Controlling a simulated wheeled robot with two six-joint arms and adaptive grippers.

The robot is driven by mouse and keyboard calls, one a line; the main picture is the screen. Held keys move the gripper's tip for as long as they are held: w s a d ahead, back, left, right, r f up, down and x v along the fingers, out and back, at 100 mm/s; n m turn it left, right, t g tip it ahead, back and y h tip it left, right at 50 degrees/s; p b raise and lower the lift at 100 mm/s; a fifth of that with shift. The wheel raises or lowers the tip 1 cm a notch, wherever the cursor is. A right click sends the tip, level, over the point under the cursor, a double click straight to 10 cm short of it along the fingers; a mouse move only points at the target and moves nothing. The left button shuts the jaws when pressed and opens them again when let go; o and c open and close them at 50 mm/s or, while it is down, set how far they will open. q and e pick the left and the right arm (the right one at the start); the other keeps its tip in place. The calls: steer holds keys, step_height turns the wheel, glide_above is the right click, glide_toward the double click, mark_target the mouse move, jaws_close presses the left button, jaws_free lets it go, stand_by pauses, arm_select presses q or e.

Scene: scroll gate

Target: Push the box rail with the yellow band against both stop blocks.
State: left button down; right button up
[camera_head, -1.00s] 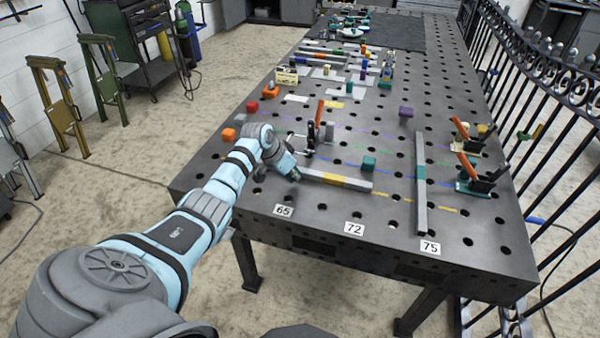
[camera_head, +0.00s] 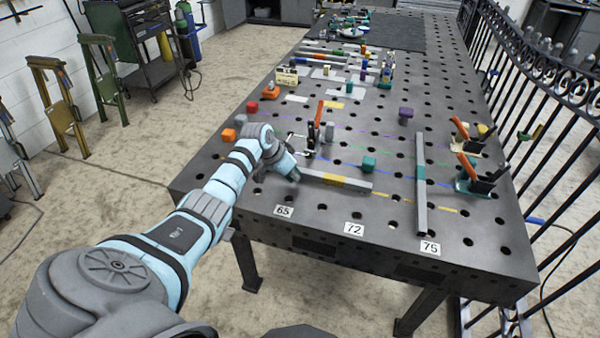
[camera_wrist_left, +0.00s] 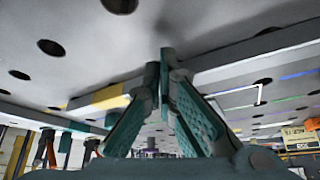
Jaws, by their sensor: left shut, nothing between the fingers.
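The grey box rail with the yellow band (camera_head: 345,181) lies flat near the front edge of the table, and its band also shows in the left wrist view (camera_wrist_left: 108,97). My left gripper (camera_head: 296,176) is shut and empty at the rail's left end. In the left wrist view its teal fingers (camera_wrist_left: 166,56) meet in front of the rail's side; I cannot tell whether they touch it. A teal block (camera_head: 368,163) stands behind the rail's right part, and a purple block (camera_head: 405,112) stands farther back. I cannot tell which blocks are the stops. My right gripper is out of view.
A second rail with a teal band (camera_head: 420,195) lies to the right, running front to back. An orange-handled toggle clamp (camera_head: 318,128) stands behind my gripper; more clamps (camera_head: 470,170) are at the right edge. Orange, red and grey blocks (camera_head: 228,135) sit at the left edge.

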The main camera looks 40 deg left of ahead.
arm_select(q)
steer(key=shift+f, duration=0.1)
steer(key=shift+f+b, duration=0.3)
steer(key=shift+f, duration=0.05)
steer(key=shift+f, duration=0.2)
steer(key=shift+r, duration=0.15)
steer(key=shift+r+p, duration=0.1)
steer(key=shift+p, duration=0.2)
stand_by(0.7)
